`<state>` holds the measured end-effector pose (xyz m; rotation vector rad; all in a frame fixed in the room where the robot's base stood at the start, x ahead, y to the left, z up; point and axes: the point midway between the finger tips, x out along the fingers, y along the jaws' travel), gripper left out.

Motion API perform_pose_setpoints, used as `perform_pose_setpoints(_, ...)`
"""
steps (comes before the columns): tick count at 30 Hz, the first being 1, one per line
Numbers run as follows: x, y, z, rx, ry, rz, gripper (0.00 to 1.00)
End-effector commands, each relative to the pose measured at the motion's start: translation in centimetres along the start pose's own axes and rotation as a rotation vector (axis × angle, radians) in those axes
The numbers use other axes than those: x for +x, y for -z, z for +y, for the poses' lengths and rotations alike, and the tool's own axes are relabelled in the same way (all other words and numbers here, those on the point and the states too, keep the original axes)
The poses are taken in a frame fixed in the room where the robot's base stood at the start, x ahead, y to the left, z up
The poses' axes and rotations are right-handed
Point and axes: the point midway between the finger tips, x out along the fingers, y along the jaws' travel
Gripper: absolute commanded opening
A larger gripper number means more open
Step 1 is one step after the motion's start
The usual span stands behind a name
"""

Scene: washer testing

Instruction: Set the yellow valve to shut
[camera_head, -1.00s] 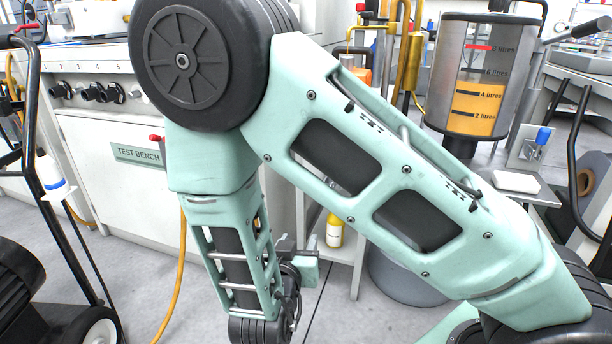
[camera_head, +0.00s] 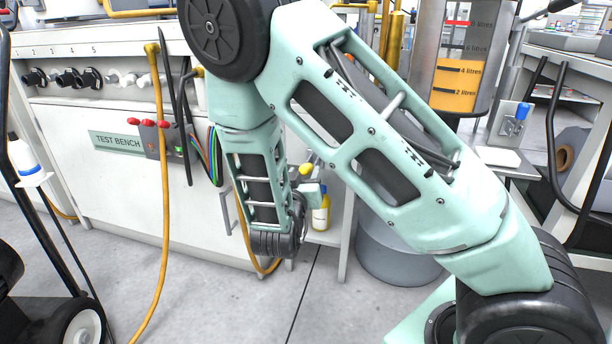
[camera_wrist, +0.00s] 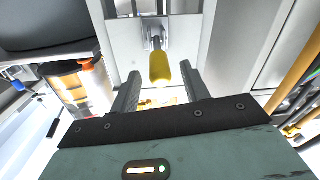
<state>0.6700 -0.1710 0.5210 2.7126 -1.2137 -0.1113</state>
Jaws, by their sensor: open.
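The yellow valve handle (camera_wrist: 160,68) is in the upper middle of the wrist view. Its metal stem runs back to a fitting on a pale plate (camera_wrist: 126,36). My gripper (camera_wrist: 161,76) is open, with one dark finger on each side of the handle's near end and a visible gap on both sides. In the head view, a small yellow handle (camera_head: 306,169) shows beside my pale green gripper, just right of my forearm. The fingers are mostly hidden there, and I cannot tell the valve's exact setting.
The test bench (camera_head: 75,180) stands behind my arm, with black and white knobs and red switches. A yellow hose (camera_head: 166,200) hangs before it. A yellow bottle (camera_head: 320,215) stands on a low shelf. A graduated tank (camera_head: 455,60) is at right.

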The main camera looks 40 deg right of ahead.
Motion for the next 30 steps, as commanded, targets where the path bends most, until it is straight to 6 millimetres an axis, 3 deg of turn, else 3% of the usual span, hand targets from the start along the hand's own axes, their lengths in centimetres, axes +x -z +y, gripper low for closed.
perform_pose_setpoints(6,2.9,-0.2,0.0,0.001,-0.001,-0.001,0.46)
perform_pose_setpoints(18,3.6,0.1,0.0,-0.001,0.001,0.0,0.46)
perform_pose_setpoints(19,3.6,0.1,0.0,-0.001,0.001,0.0,0.43)
perform_pose_setpoints(24,3.6,0.0,0.0,-0.001,0.001,0.0,0.0)
perform_pose_setpoints(30,3.6,0.1,0.0,0.0,0.002,-0.006,0.0)
